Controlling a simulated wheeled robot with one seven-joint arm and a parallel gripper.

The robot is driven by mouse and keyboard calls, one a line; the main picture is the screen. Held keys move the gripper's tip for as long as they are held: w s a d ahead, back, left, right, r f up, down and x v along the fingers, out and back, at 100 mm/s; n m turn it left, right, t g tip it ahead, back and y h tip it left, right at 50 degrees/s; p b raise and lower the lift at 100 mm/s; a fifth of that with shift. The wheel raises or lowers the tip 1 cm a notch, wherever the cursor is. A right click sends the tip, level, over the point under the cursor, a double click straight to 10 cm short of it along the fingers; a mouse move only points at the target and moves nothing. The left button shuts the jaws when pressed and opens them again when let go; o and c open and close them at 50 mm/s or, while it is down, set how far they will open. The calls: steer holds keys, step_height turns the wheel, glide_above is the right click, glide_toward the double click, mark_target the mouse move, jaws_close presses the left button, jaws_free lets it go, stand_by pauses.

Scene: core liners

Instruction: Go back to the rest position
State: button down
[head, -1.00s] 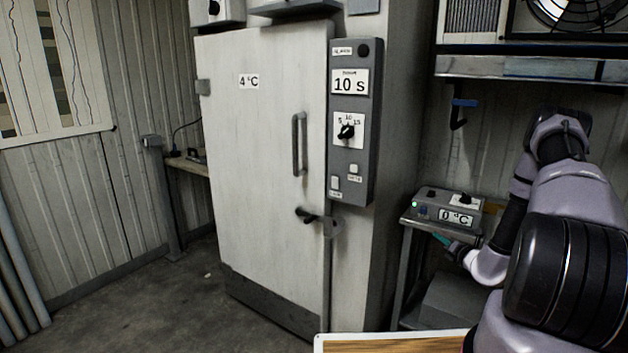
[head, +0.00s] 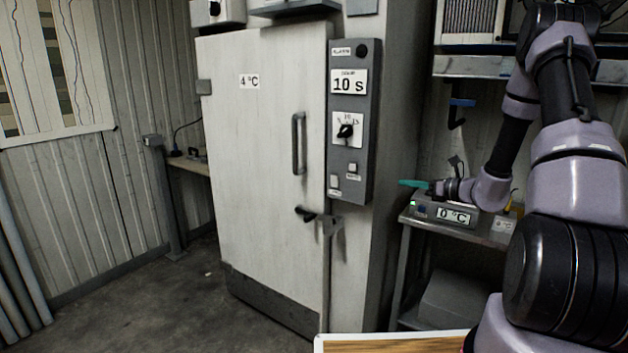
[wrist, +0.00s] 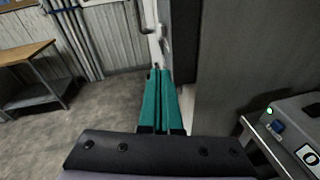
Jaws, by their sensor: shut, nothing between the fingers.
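My gripper (head: 413,184) is in the right part of the head view, its teal fingers pointing left, level with the lower end of the door's control panel. In the wrist view the two teal fingers (wrist: 163,100) lie side by side, shut, with nothing between them. They touch nothing that I can see. My arm comes in from the right edge of the head view, with the elbow raised high. The grey box reading 0 °C (head: 455,214) is just below and behind my gripper.
A closed white door (head: 262,150) marked 4 °C has a handle (head: 299,143) and a latch lever (head: 318,217). Beside it is a grey control panel (head: 351,120) reading 10 s. A steel stand (head: 398,270) carries the box.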

steer(key=s+a+r+n+g+h, duration=0.1)
steer(key=s+a+r+n+g, duration=0.35)
steer(key=s+r+n, duration=0.3)
steer(key=s+a+r+n+g, duration=0.4)
steer(key=s+a+r+n, duration=0.2)
steer(key=s+r, duration=0.25)
steer(key=s+d+r+n+t+h, duration=0.2)
steer(key=s+d+r+n+h, duration=0.1)
steer(key=s, duration=0.5)
steer(key=s+d+r+n+t+h, duration=0.2)
steer(key=s+d+r+n+h, duration=0.1)
steer(key=s+r+n+h, duration=0.3)
steer(key=s+n, duration=0.2)
steer(key=s, duration=0.1)
steer(key=shift+s+d, duration=0.15)
steer(key=shift+s, duration=0.15)
steer(key=shift+r+t, duration=0.15)
steer(key=shift+t, duration=0.1)
